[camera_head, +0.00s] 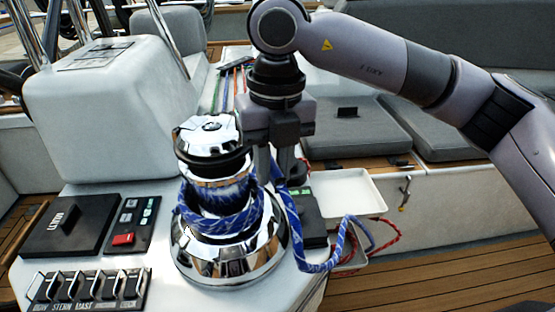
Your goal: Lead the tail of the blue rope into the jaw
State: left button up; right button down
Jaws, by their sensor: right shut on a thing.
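The chrome winch (228,252) stands on the white cockpit console. The blue rope (222,219) is wound around its drum in several turns. The rope's tail (298,232) runs from my right gripper down the winch's right side and loops up beside the white tray. My right gripper (279,176) points down at the upper right of the winch, shut on the blue rope. The jaw at the winch top (209,143) is chrome with a dark ring below it; its slot cannot be made out clearly. My left gripper is not in view.
A switch panel (88,289) and a control panel with a red button (129,226) lie left of the winch. A white tray (347,190) with red rope (387,234) below it is at the right. Grey cushions (440,128) lie behind.

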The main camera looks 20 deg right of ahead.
jog(key=shift+s+a+m, duration=0.45)
jog(key=shift+a+m, duration=0.05)
jog(key=shift+m, duration=0.2)
jog(key=shift+s+a+m+b, duration=0.2)
jog(key=shift+s+a+m, duration=0.1)
jog(key=shift+a+m, duration=0.25)
jog(key=shift+s+a+m+b, duration=0.2)
jog(key=shift+s+a+m, duration=0.05)
jog(key=shift+a+m, duration=0.3)
jog(key=shift+c, duration=2.1)
grip_release()
notch_tip(320, 180, up, 9)
jog(key=p, duration=0.6)
